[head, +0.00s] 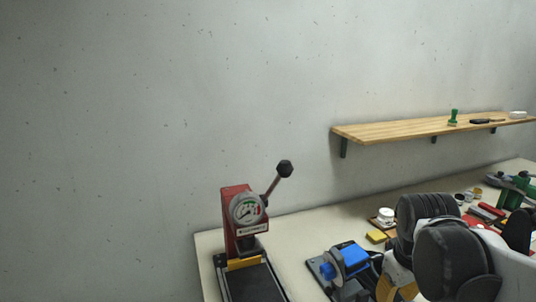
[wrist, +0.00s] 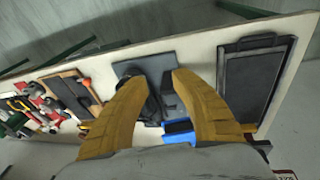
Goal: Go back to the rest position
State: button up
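My gripper (wrist: 160,82) has two yellow fingers, angled inward with a clear gap between their tips. It is open, and nothing is held between the fingers. In the wrist view it hangs over the bench, with a blue and black device (wrist: 178,128) beyond and partly behind the fingers. In the head view my dark arm joints cover the right part of the bench, and a bit of a yellow finger shows low beside the blue motor device (head: 350,257).
A wooden shelf (head: 400,130) is on the wall, holding a green stamp (head: 453,117). A yellow block (head: 376,237) and several tools lie toward the right. The wall area at left is clear.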

jog(key=s+a+m+t+y+b, duration=0.1)
jog(key=s+a+m+t, duration=0.2)
jog(key=s+a, duration=0.5)
jog(key=shift+f+t, duration=0.45)
jog(key=shift+t, duration=0.45)
